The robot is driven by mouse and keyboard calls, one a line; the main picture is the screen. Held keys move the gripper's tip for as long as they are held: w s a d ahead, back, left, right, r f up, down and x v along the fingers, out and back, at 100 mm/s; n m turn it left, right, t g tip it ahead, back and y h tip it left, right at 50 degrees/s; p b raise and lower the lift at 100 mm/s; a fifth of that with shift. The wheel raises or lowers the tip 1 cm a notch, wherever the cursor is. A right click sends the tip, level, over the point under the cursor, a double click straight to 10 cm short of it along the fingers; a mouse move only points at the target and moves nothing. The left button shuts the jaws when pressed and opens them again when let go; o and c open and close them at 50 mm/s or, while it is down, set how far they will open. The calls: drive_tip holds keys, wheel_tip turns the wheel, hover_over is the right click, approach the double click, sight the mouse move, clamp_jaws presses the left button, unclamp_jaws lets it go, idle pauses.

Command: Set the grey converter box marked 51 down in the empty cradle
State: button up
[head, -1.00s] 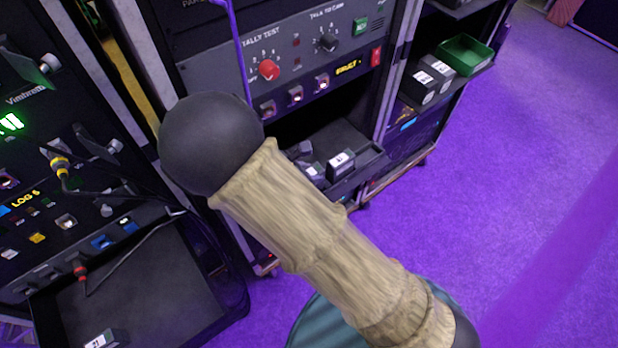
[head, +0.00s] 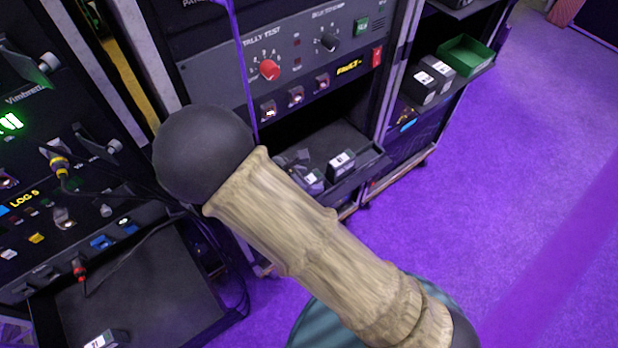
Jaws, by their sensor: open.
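My arm, in a tan sleeve with a black ball joint, crosses the middle of the head view. My gripper is not visible; it seems hidden behind the arm. A small dark box with a white label (head: 341,163) sits in the open tray (head: 352,137) under the control panel. Another small labelled grey box (head: 313,181) is beside it to the left, partly covered by my sleeve. The labels are too small to read, so I cannot tell which box is marked 51. I cannot make out an empty cradle; the left part of the tray is hidden by my arm.
Two labelled boxes (head: 421,86) and a green bin (head: 466,55) stand on the right shelf. A dark tray (head: 140,290) at lower left holds a labelled box (head: 104,340). Cables hang by the left rack. The purple floor (head: 510,190) on the right is clear.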

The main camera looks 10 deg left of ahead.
drive_tip(key=p+v, duration=0.1)
drive_tip(key=v, duration=1)
drive_tip(key=shift+r, duration=0.1)
drive_tip(key=shift+d, duration=0.1)
drive_tip(key=d+r+m+g+y, duration=0.2)
drive_tip(key=d+r+m+y, duration=0.1)
drive_tip(key=d+m, duration=1.1)
drive_tip(key=d+r+m+g+y, duration=0.2)
drive_tip(key=d+r+m, duration=0.3)
drive_tip(key=d+m, duration=0.9)
drive_tip(key=d+y, duration=0.1)
drive_tip(key=d, duration=0.2)
drive_tip(key=shift+s, duration=0.35)
drive_tip(key=shift+w+d+r, duration=0.1)
drive_tip(key=shift+r, duration=0.05)
drive_tip(key=shift+r, duration=0.1)
